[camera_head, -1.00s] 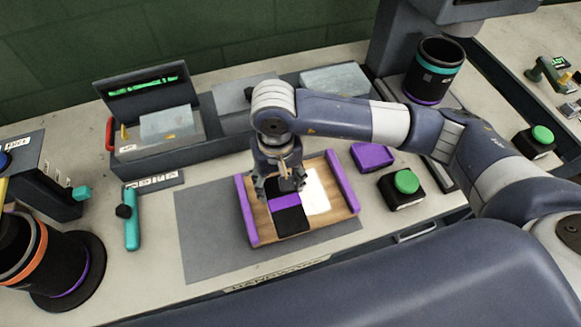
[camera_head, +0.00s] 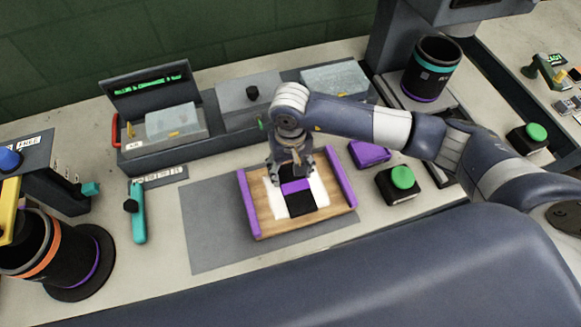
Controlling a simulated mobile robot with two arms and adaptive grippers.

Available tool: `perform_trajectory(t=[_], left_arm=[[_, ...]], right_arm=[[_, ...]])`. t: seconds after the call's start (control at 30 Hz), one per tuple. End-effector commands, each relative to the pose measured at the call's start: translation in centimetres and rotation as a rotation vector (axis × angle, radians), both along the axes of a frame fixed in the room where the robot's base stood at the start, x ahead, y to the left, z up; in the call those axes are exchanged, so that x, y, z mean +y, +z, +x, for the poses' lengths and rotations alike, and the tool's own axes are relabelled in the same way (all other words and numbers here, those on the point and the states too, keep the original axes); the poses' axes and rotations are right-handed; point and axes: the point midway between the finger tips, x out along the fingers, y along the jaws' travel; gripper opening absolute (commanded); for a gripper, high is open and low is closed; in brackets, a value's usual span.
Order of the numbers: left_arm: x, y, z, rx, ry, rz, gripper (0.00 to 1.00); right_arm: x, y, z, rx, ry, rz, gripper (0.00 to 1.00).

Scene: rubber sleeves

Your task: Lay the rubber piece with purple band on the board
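The black rubber piece with a purple band (camera_head: 303,203) lies on or just over the wooden board (camera_head: 332,210), above its white patch. White shows on both sides of the piece. The board has purple rails on its left and right edges and sits on a grey mat. My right gripper (camera_head: 289,174) points down over the far end of the piece, its fingers close to it. The gripper covers that end, and I cannot tell whether the fingers touch the piece. My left gripper is not in view.
A purple block (camera_head: 369,154) and a green-topped button box (camera_head: 399,186) stand right of the board. Grey bins (camera_head: 163,122) line the back. The grey mat (camera_head: 215,225) is bare left of the board.

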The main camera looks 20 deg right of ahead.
Motion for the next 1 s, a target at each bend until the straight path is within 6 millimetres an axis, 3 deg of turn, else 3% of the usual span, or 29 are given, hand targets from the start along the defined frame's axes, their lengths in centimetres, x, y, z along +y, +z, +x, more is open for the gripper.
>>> perform_trajectory(t=[0.07, 0.1, 0.17, 0.67, 1.0], left_arm=[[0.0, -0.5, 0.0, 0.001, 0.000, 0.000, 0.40], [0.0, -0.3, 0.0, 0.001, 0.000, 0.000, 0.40], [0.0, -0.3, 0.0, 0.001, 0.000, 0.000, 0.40], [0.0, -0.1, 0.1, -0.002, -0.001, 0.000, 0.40], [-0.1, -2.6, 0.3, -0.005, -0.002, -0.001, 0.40]], right_arm=[[0.0, -0.3, 0.0, -0.001, 0.000, 0.000, 0.28], [0.0, -0.2, 0.0, 0.000, 0.000, 0.000, 0.67], [0.0, -0.2, 0.0, 0.000, 0.000, 0.000, 0.78], [0.0, 0.6, 0.1, -0.003, 0.000, 0.000, 0.78], [0.0, 7.5, 0.1, -0.007, 0.002, 0.000, 0.78]])
